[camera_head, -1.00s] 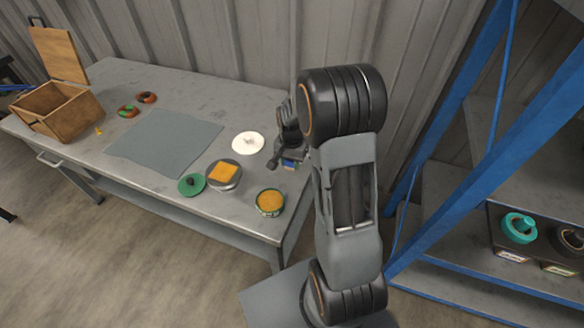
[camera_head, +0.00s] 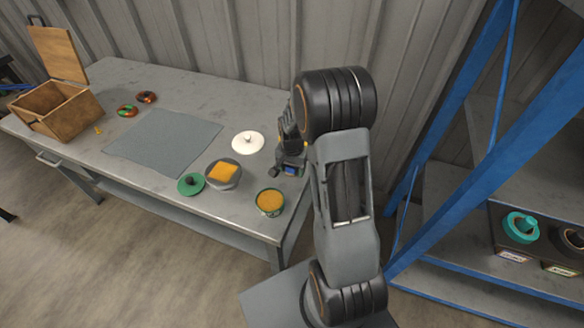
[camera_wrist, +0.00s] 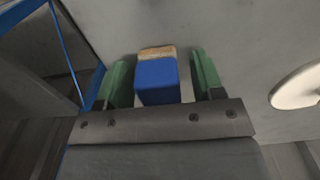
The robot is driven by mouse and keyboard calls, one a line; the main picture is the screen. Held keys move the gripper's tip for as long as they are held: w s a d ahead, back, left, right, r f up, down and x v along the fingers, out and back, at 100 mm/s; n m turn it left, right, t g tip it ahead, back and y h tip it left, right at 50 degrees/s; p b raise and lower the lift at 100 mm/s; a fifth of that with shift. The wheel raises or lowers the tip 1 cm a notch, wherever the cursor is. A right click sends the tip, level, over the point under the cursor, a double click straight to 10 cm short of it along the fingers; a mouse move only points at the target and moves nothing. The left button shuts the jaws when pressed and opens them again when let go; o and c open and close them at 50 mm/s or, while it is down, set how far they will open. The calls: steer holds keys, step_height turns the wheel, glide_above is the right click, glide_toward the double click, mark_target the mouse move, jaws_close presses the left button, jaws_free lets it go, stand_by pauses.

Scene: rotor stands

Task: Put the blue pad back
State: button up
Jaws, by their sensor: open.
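The blue pad (camera_wrist: 156,82) is a small block with a blue near part and a tan, sponge-like far part. It rests on the grey table (camera_head: 235,106) near its right end. In the wrist view it lies between the two green fingers of my gripper (camera_wrist: 162,76), with a visible gap on each side. My gripper is open around the pad and not closed on it. In the head view my gripper (camera_head: 287,165) is low at the table, and only a bit of blue (camera_head: 291,170) shows there, the rest hidden.
A grey mat (camera_head: 163,142) and wooden box (camera_head: 58,110) lie farther left. A blue-framed shelf (camera_head: 470,145) is at right.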

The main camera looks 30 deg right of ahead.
step_height(320, 180, up, 12)
steer(key=shift+f+p, duration=0.1)
steer(key=shift+p, duration=0.5)
steer(key=s+a+r+n+t, duration=0.1)
steer(key=s+a+r+n, duration=0.2)
steer(key=s, duration=0.5)
steer(key=s+a+r+n+t, duration=0.2)
steer(key=s+a+r+n, duration=0.2)
steer(key=s+a+n, duration=0.2)
steer(key=shift+s+a+r, duration=0.15)
steer(key=shift+s+a, duration=0.1)
steer(key=shift+s, duration=0.7)
